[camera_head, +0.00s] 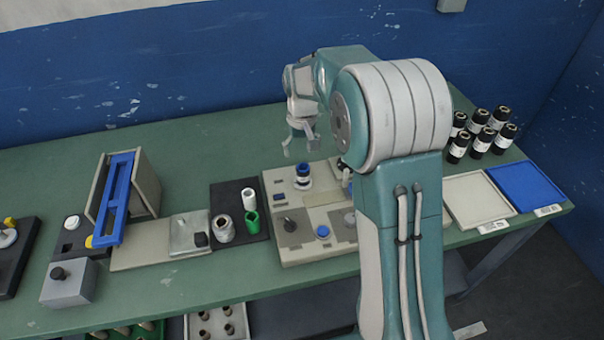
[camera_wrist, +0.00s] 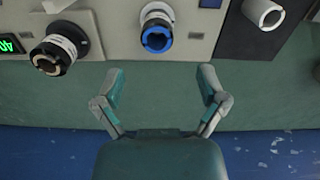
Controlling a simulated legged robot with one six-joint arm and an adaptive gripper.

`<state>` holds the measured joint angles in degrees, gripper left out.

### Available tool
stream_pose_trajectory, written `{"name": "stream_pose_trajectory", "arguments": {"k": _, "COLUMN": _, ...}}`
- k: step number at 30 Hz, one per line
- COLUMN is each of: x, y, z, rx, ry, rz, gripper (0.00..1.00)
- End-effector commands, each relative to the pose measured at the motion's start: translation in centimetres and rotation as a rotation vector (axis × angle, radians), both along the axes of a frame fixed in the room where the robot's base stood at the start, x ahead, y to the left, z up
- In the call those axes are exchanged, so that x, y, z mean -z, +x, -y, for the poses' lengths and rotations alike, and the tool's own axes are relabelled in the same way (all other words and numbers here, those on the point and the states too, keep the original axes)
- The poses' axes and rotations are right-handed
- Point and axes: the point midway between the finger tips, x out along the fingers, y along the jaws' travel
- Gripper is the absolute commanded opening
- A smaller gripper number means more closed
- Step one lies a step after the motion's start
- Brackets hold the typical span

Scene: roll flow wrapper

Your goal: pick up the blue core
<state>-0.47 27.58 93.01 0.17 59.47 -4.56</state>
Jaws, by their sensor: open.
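The blue core (camera_head: 303,171) is a short upright cylinder with a blue top and a pale band, standing on the beige machine panel. In the wrist view the blue core (camera_wrist: 157,38) shows as a blue ring with a dark middle, with white around its far side. My gripper (camera_head: 300,146) is above the back of the panel, near the core but apart from it. In the wrist view my gripper (camera_wrist: 163,84) has its two fingers spread and nothing between them. The core lies beyond the fingertips, roughly centred between them.
A black-and-white roll (camera_wrist: 57,52) stands beside the core in the wrist view. A black mat (camera_head: 228,213) holds white and green rolls. A blue-fronted stand (camera_head: 114,200) is further left. Black bottles (camera_head: 480,135) and white (camera_head: 477,202) and blue (camera_head: 524,188) trays are right of my arm.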

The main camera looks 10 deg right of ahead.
Motion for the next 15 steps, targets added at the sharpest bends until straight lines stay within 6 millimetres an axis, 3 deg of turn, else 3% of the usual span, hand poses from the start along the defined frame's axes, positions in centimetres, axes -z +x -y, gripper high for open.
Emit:
{"name": "stream_pose_trajectory", "arguments": {"k": 3, "x": 1.9, "y": 0.0, "z": -0.3, "rx": -0.002, "ry": -0.002, "rz": -0.002, "gripper": 0.91}}
{"name": "stream_pose_trajectory", "arguments": {"k": 10, "x": 3.9, "y": -0.1, "z": 0.0, "rx": -0.001, "ry": -0.003, "rz": -0.002, "gripper": 0.91}}
{"name": "stream_pose_trajectory", "arguments": {"k": 15, "x": 6.6, "y": -0.1, "z": 0.6, "rx": 0.0, "ry": -0.002, "rz": -0.003, "gripper": 0.91}}
